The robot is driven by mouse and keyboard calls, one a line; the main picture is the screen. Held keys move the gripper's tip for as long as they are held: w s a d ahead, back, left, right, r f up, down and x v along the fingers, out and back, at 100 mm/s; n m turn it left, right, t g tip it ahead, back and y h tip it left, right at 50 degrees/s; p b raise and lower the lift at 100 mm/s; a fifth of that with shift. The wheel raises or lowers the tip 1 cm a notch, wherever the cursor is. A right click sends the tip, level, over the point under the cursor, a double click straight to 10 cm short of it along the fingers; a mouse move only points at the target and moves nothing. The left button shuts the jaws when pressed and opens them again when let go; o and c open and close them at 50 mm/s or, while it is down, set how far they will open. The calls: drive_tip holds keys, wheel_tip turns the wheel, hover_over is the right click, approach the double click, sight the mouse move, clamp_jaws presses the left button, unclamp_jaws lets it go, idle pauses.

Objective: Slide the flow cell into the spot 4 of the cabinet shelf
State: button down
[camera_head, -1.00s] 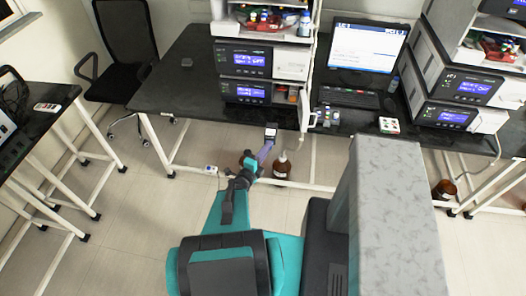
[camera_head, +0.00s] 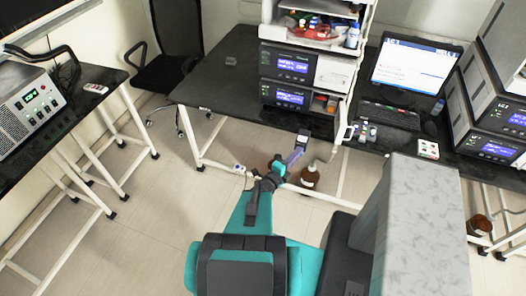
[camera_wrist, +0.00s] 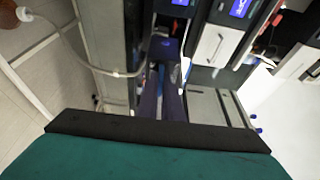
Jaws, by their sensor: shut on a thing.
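My gripper (camera_head: 302,138) is at the end of my arm, in front of the black bench's front edge in the head view. In the wrist view its two dark fingers (camera_wrist: 163,92) reach away from me and are closed on a small dark block, which I take to be the flow cell (camera_wrist: 164,47). The flow cell is held clear of the instruments. The instrument stack (camera_head: 330,70) with blue displays stands on the bench beyond and above the gripper. A small open compartment (camera_head: 324,103) with coloured items sits low in it. I cannot make out numbered spots or spot 4.
A side bench (camera_head: 70,125) with a grey device is at left, and a black chair (camera_head: 180,45) stands behind. A computer screen (camera_head: 414,66) and a second instrument stack (camera_head: 500,125) are at right. Floor at left is free.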

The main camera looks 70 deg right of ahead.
drive_tip(key=w+a+r+n+t+b, duration=0.25)
drive_tip(key=w+a, duration=0.25)
drive_tip(key=w, duration=0.9)
drive_tip(key=w+a+r+n+t+b, duration=0.1)
drive_tip(key=w+a+r+t+b, duration=0.2)
drive_tip(key=w, duration=1.1)
drive_tip(key=w+a+r+n+t+b, duration=0.1)
drive_tip(key=w+a+r+n+t, duration=0.15)
drive_tip(key=w+a, duration=0.75)
drive_tip(key=w+a+r+n+t+b, duration=0.25)
drive_tip(key=w+a+t+b, duration=0.2)
drive_tip(key=w+a, duration=1.3)
drive_tip(key=w+a+r+n+t+y+b, duration=0.1)
drive_tip(key=w+a+t, duration=0.1)
drive_tip(key=a, duration=0.9)
drive_tip(key=w+a+r+n+t+y+b, duration=0.1)
drive_tip(key=w+a+r+n+t, duration=0.1)
drive_tip(key=a, duration=0.9)
drive_tip(key=shift+a+y, duration=0.25)
drive_tip(key=shift+y, duration=0.15)
drive_tip(key=shift+f, duration=0.1)
